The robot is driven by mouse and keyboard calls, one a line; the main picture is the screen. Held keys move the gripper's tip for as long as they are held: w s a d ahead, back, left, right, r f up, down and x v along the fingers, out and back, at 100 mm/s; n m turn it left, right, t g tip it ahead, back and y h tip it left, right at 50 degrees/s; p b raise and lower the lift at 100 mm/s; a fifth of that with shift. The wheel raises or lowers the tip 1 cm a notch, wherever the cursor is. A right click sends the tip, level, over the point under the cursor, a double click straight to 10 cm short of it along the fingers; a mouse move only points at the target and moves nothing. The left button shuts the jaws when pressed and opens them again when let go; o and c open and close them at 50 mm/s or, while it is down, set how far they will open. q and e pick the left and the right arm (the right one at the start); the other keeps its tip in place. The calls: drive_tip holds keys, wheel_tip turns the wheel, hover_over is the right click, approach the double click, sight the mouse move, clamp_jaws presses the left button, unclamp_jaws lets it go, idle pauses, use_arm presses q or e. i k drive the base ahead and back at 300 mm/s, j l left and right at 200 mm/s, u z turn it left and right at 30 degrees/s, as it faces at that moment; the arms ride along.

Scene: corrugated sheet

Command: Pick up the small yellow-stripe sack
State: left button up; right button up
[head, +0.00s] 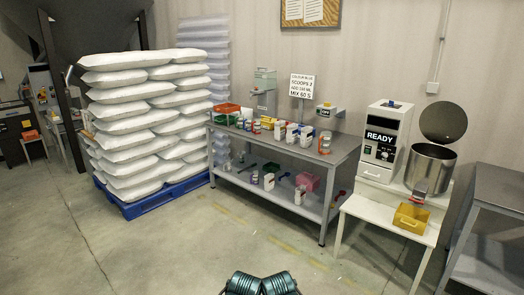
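Several small white packs stand among jars and tins on the top of the grey bench (341,151). One small white pack (280,130) is near the middle of the bench top, and another (306,135) is to its right. More white packs stand on the lower shelf, one at its middle (269,181) and one nearer the front (300,194). The stripe colours are too small to tell, so I cannot say which is the yellow-stripe sack. Two teal ribbed parts of mine show at the bottom edge. No gripper fingers are visible.
Large white sacks (135,140) are stacked on a blue pallet (150,205) at left. A white stand (382,208) at right holds a machine marked READY (380,139), a metal drum (432,168) and a yellow bin (411,218). The floor in front is clear.

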sight(279, 133)
drive_tip(key=i, duration=2.4)
drive_tip(key=i+z, duration=0.15)
drive_tip(key=i, duration=0.25)
drive_tip(key=i+j+z, duration=0.2)
drive_tip(key=i, duration=0.25)
drive_tip(key=i+j+z, duration=0.15)
drive_tip(key=i, duration=0.25)
drive_tip(key=i+j+z, duration=0.2)
drive_tip(key=i, duration=0.2)
drive_tip(key=i+l, duration=0.2)
drive_tip(key=i, duration=0.35)
